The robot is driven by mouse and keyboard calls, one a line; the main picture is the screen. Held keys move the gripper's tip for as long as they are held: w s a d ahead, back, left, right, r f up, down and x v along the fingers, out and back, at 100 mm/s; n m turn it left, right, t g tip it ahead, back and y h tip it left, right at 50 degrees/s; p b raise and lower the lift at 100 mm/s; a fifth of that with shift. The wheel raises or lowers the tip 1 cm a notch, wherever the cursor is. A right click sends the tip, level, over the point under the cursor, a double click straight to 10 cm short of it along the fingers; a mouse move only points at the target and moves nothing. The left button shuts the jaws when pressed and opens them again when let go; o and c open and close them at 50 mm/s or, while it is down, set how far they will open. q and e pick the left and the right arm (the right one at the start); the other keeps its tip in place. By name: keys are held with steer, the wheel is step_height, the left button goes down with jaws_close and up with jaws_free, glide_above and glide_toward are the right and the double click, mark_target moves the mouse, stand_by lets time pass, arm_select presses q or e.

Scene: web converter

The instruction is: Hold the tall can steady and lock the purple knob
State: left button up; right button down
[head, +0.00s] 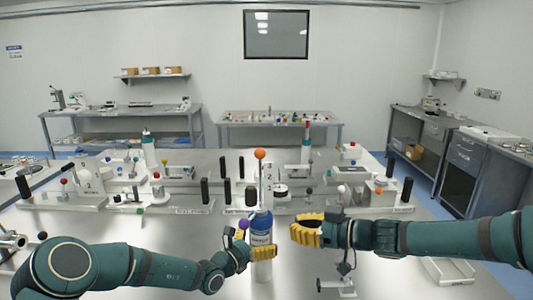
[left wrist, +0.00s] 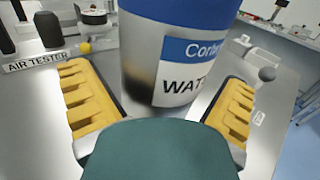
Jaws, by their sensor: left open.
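The tall can (head: 262,228), blue above and white below, stands upright on the metal table in front of me. My left gripper (head: 246,243) is low at the can's near left side. In the left wrist view its yellow fingers lie apart on either side of the can (left wrist: 178,50), with gaps showing. My right gripper (head: 306,232) hangs just right of the can, apart from it; its finger opening is unclear. A small purple spot (head: 243,224) also shows left of the can, partly hidden by my left gripper.
An orange ball on a post (head: 260,154) rises behind the can. Rows of test fixtures with black posts (head: 205,190) fill the table behind. A grey lever device (head: 337,285) stands at the front, and a white tray (head: 448,270) lies at right.

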arm_select(q)
steer(key=v, duration=1)
steer(key=shift+s+a, duration=0.2)
steer(key=shift+s, duration=0.05)
